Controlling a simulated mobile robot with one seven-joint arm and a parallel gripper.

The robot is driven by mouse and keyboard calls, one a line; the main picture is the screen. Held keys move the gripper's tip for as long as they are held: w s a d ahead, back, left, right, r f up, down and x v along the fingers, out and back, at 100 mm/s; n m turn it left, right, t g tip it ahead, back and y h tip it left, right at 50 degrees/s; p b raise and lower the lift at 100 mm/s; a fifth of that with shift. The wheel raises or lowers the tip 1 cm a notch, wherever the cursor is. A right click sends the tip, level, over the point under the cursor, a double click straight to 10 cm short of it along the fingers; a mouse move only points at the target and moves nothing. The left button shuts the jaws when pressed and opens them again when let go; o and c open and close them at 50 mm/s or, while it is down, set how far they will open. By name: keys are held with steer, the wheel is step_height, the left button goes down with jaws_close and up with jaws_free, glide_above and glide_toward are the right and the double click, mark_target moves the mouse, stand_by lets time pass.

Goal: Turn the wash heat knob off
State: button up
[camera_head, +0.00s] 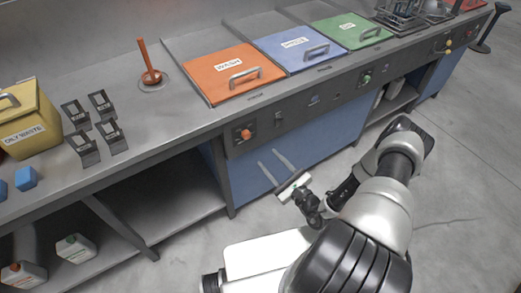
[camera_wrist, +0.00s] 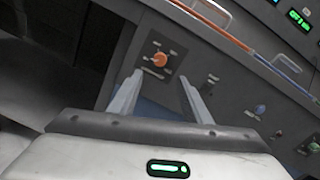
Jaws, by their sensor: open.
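The wash heat knob (camera_head: 246,134) is a small orange knob on the dark front panel below the orange lid marked WASH (camera_head: 230,70). In the wrist view the orange knob (camera_wrist: 160,59) shows ahead of my gripper, between the lines of the two fingers and nearer the left one. My gripper (camera_head: 268,170) is open and empty in front of the panel, a little below and right of the knob. It also shows in the wrist view (camera_wrist: 162,88), its two pale fingers spread apart. The fingers appear apart from the knob.
Blue (camera_head: 296,47) and green (camera_head: 351,31) lids with handles lie to the right on the counter. A green knob (camera_head: 367,77) and other controls sit along the same panel. A yellow oily waste bin (camera_head: 27,117) stands at left. Jugs (camera_head: 76,248) stand on the lower shelf.

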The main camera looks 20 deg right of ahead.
steer(key=v, duration=0.5)
stand_by(0.4)
